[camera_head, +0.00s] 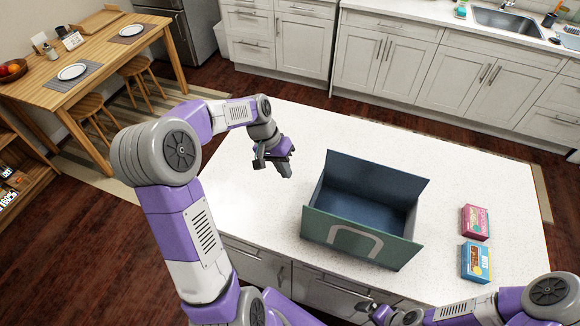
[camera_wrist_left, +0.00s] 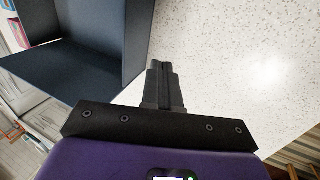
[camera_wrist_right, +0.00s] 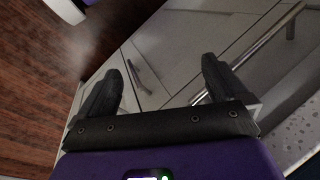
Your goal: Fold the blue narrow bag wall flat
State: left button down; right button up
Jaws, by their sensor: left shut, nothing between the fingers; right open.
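The bag (camera_head: 340,238) stands open on the white counter, with a teal front wall bearing a grey handle outline and a dark blue inside. Its back wall (camera_head: 375,172) stands up, and the front wall leans outward. The left narrow wall is mostly edge-on. Dark blue bag walls (camera_wrist_left: 95,70) fill the upper left of the left wrist view. My left gripper (camera_head: 286,172) is shut and empty, above the counter to the left of the bag, apart from it. My right gripper (camera_head: 375,308) is low by the counter's front edge; the right wrist view shows its fingers (camera_wrist_right: 160,82) spread and empty.
A pink box (camera_head: 475,222) and a blue box (camera_head: 476,262) lie on the counter (camera_head: 300,125) right of the bag. The counter left of and behind the bag is clear. Cabinet fronts with a bar handle (camera_wrist_right: 265,38) are close to my right gripper.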

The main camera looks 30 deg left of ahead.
aim_at(313, 201)
pick_arm(q)
jog(key=w+d+f, duration=0.1)
jog(key=d+f, duration=0.5)
jog(key=shift+w+d+f, duration=0.15)
jog(key=shift+w+d, duration=0.05)
dwell(0.4)
